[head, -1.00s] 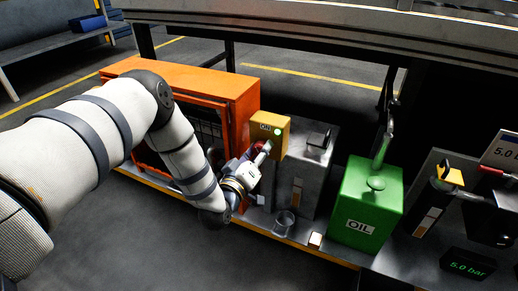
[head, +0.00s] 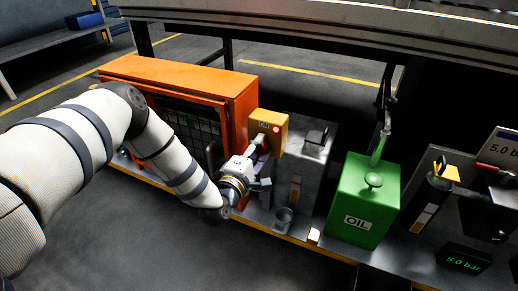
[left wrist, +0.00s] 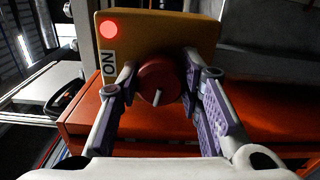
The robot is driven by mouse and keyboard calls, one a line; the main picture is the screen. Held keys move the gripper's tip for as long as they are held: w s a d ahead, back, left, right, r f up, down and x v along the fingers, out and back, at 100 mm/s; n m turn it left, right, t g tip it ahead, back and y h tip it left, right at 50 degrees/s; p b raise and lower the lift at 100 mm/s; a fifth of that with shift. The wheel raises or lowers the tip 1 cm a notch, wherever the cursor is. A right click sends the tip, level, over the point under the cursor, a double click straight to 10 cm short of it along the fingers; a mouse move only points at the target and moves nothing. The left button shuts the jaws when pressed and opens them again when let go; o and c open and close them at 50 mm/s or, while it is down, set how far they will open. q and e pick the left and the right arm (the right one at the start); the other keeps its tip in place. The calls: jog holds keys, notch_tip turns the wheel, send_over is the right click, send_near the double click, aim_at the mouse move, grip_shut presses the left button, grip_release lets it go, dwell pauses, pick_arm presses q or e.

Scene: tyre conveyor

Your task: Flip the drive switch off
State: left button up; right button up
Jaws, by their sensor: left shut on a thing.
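The yellow drive switch box (head: 279,118) stands against the right end of the orange cabinet, with an ON label and a small lamp (head: 276,129) glowing red on its face. The lamp also shows red in the left wrist view (left wrist: 108,29). In that view a round red knob (left wrist: 158,80) with a pale pointer line sits on the box between my finger pads. My left gripper (head: 262,145) is at the box face, its fingers (left wrist: 160,84) on both sides of the knob and shut on it. In the head view the knob is mostly hidden by the gripper. My right gripper is not in view.
The orange cabinet (head: 185,80) with a mesh front is left of the box. A grey metal unit (head: 315,160), a clear cup (head: 283,217) and a green oil can (head: 368,195) stand to the right. A conveyor beam (head: 330,30) runs overhead. The floor in front is clear.

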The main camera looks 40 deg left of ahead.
pick_arm(q)
jog(key=shift+d+n, duration=0.1)
jog(key=shift+n, duration=0.9)
jog(key=o, duration=1.2)
jog(key=v, duration=1.2)
